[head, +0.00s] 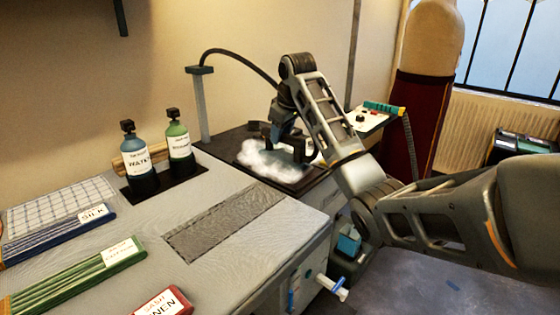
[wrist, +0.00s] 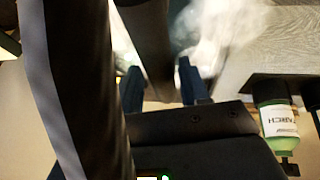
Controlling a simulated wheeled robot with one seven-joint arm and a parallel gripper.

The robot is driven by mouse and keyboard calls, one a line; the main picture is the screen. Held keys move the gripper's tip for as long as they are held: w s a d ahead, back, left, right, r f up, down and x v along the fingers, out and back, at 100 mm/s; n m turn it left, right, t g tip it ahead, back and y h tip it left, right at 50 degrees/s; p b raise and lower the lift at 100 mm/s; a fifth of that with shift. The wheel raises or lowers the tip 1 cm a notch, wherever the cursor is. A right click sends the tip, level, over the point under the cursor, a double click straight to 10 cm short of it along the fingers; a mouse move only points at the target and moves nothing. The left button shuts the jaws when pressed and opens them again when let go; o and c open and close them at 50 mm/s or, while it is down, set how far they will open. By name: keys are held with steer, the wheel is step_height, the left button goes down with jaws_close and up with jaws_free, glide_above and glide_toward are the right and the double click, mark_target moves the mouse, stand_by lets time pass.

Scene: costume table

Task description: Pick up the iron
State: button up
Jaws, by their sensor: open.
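The iron (head: 298,149) shows as a dark shape with an arched handle on the black pad (head: 296,183) at the back right of the worktop. White steam hides much of its body. A dark cord arcs from a post towards it. My gripper (head: 282,132) points down over the iron's handle. In the wrist view my gripper's two blue fingertips (wrist: 163,88) are apart, with a dark bar, seemingly the handle, between them. I cannot tell whether they touch it. A thick dark shape, perhaps the cord, crosses the left of that view.
A water bottle (head: 134,158) and a green starch bottle (head: 179,147) stand left of the pad. The starch bottle also shows in the wrist view (wrist: 277,120). The cord post (head: 201,108) rises behind. A panel with a teal handle (head: 383,107) stands right. Labelled bundles lie front left.

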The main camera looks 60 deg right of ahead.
mark_target(283, 151)
steer(key=x, duration=0.4)
steer(key=shift+w+f, duration=0.1)
steer(key=shift+w, duration=0.05)
jaws_close()
stand_by(1.2)
